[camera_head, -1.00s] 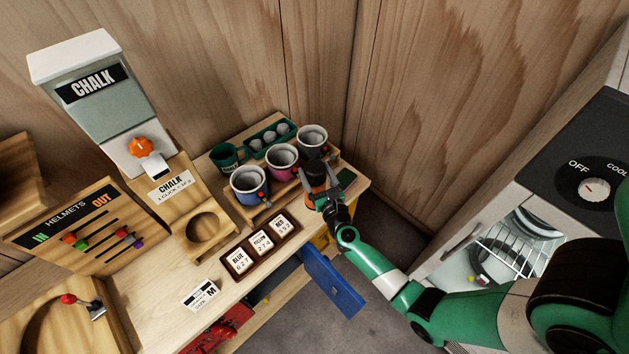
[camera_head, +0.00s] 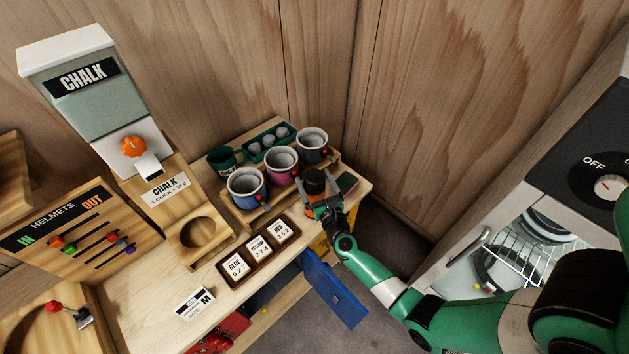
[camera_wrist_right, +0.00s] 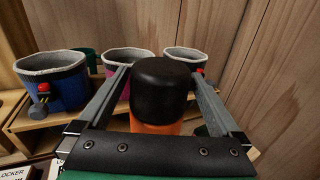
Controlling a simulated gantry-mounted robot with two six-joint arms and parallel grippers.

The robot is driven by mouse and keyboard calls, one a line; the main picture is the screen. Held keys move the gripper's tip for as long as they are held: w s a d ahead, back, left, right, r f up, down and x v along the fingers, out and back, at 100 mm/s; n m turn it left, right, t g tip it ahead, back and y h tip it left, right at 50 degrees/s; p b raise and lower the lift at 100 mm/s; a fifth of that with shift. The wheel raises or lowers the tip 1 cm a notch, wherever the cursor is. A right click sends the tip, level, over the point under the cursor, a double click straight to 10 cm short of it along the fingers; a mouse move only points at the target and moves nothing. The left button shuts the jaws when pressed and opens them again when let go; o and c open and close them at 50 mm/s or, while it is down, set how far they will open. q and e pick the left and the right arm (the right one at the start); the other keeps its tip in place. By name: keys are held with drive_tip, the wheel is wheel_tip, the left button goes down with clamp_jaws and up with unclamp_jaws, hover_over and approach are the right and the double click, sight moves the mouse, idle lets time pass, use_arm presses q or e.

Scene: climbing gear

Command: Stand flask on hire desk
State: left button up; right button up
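The flask (camera_head: 314,186), orange with a black cap, stands upright near the right end of the wooden hire desk (camera_head: 150,285), in front of the chalk bags. My right gripper (camera_head: 322,208) is low at the flask's near side. In the right wrist view, the flask's black cap (camera_wrist_right: 163,82) and some orange body show between the two spread fingers (camera_wrist_right: 162,90), with a gap beside the body. The gripper looks open around the flask; contact at the fingertips is hard to tell. The flask's base is hidden. My left gripper is out of view.
Blue (camera_head: 246,187), pink (camera_head: 282,163) and grey (camera_head: 312,146) chalk bags stand in a wooden rack behind the flask. A number-tile tray (camera_head: 257,252) lies left of it. A blue door (camera_head: 335,290) hangs open below the desk edge. Free desktop lies toward the front left.

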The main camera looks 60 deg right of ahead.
drive_tip(key=shift+r, duration=0.15)
drive_tip(key=shift+s+a+p, duration=0.15)
drive_tip(key=shift+a+p, duration=0.1)
drive_tip(key=shift+p, duration=0.05)
drive_tip(key=v, duration=1.1)
drive_tip(key=shift+s, duration=0.2)
drive_tip(key=shift+a+r, duration=0.1)
